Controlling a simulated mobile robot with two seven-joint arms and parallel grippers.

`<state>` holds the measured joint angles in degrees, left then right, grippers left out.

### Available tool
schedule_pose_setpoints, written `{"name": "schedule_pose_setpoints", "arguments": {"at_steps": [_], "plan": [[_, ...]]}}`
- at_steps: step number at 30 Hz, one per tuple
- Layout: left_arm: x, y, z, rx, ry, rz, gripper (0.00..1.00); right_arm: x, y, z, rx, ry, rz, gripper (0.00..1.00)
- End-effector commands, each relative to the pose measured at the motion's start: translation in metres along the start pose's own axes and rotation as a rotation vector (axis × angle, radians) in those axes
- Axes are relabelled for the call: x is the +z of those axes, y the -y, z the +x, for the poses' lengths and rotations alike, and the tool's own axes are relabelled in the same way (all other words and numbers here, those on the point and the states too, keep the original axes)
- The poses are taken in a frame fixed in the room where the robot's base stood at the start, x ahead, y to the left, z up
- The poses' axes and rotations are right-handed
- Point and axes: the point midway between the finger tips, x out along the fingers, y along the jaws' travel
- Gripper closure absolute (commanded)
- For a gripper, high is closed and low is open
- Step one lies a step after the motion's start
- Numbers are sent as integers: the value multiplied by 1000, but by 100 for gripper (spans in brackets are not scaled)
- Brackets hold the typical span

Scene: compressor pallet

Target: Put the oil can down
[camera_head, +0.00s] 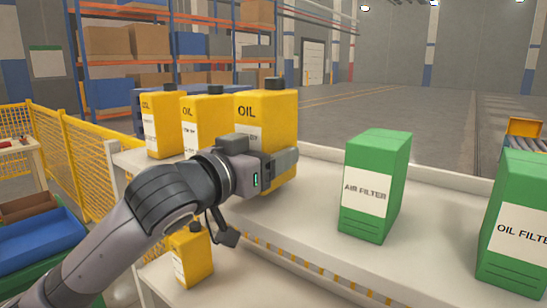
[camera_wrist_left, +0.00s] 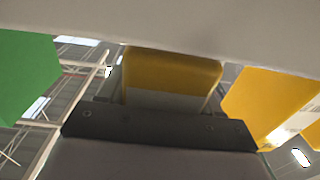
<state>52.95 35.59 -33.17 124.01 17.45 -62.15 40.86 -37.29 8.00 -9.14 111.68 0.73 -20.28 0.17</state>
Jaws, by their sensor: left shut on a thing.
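A yellow oil can (camera_head: 266,105) with a dark cap and the word OIL is at the front right of a row of similar cans on the pale shelf (camera_head: 320,208). My left gripper (camera_head: 284,162) is shut on its lower part, and the can stands upright. The gripper hides much of its lower half, so I cannot tell whether its base touches the shelf. In the left wrist view, the held can (camera_wrist_left: 172,76) shows beyond the dark gripper part. My right gripper is not in view.
Two more oil cans (camera_head: 200,125) (camera_head: 163,125) stand to the left. A green air filter box (camera_head: 376,165) and an oil filter box (camera_head: 518,200) stand to the right. Another yellow can (camera_head: 191,258) sits on a lower level. Bare shelf lies between the held can and the air filter.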

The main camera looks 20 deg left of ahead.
Motion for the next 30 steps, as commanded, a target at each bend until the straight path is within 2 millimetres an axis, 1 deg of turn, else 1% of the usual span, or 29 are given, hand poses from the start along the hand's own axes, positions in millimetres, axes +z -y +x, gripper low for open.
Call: {"name": "schedule_pose_setpoints", "arguments": {"at_steps": [3,6,13,19,20,21,22,30], "plan": [[6,0,12,1,-5,-2,100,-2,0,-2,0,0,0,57],[9,0,16,0,-6,-1,100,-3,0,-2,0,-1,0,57],[9,0,16,0,-8,0,100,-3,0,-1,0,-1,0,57],[14,0,16,0,-8,-1,100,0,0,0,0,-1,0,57],[17,0,17,0,0,-1,29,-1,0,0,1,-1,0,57],[16,0,17,0,0,-1,16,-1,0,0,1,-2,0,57],[17,0,17,0,0,-1,10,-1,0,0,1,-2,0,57],[17,0,16,0,1,-1,10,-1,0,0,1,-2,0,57]]}}
